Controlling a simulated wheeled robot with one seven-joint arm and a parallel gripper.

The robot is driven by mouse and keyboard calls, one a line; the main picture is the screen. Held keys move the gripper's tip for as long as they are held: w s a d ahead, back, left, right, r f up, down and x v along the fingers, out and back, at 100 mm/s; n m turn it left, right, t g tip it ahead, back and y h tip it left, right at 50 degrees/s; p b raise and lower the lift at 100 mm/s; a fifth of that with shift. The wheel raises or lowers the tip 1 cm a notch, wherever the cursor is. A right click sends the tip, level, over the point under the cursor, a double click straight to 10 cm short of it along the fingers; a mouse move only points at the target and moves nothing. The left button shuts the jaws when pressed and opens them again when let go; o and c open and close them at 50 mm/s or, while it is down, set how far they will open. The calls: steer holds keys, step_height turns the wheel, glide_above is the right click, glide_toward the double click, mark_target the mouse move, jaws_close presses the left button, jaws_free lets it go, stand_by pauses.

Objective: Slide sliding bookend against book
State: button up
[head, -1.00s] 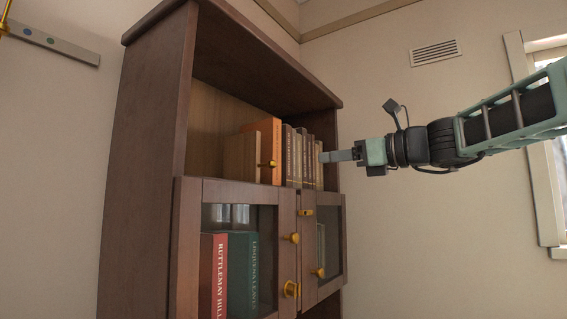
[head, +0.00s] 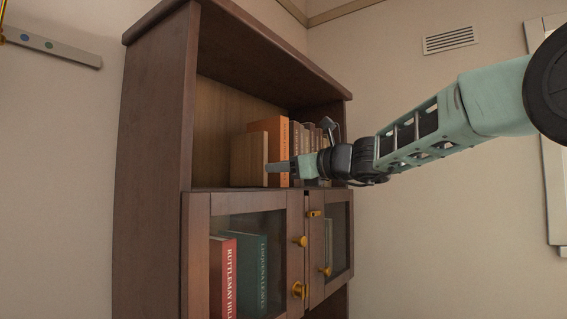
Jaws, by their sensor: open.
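The sliding bookend, a plain light-brown wooden block (head: 247,160), stands upright on the open upper shelf of the bookcase. A taller orange book (head: 270,126) stands just to its right and partly behind it. I cannot tell whether the two touch. My gripper (head: 272,167) is at the right edge of the bookend, in front of the orange book's lower part, pointing left. It is open, seen from the side, with no object visible in it. The bookend's brass knob is hidden behind the gripper.
Several brown books (head: 309,131) stand right of the orange book, partly behind my arm. Below the shelf are glass doors (head: 250,212) with brass knobs (head: 301,241) that stick out. The shelf left of the bookend is empty. The bookcase's side panel (head: 152,150) bounds it.

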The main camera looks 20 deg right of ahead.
jaws_close()
steer(key=shift+w+d, duration=0.6)
steer(key=shift+d, duration=0.2)
steer(key=shift+w+d, duration=0.55)
steer(key=shift+d, duration=0.2)
jaws_free()
steer(key=shift+a, duration=0.1)
steer(key=shift+s, duration=0.1)
steer(key=b+v, duration=0.7)
steer(key=v, duration=1)
steer(key=shift+s, duration=0.15)
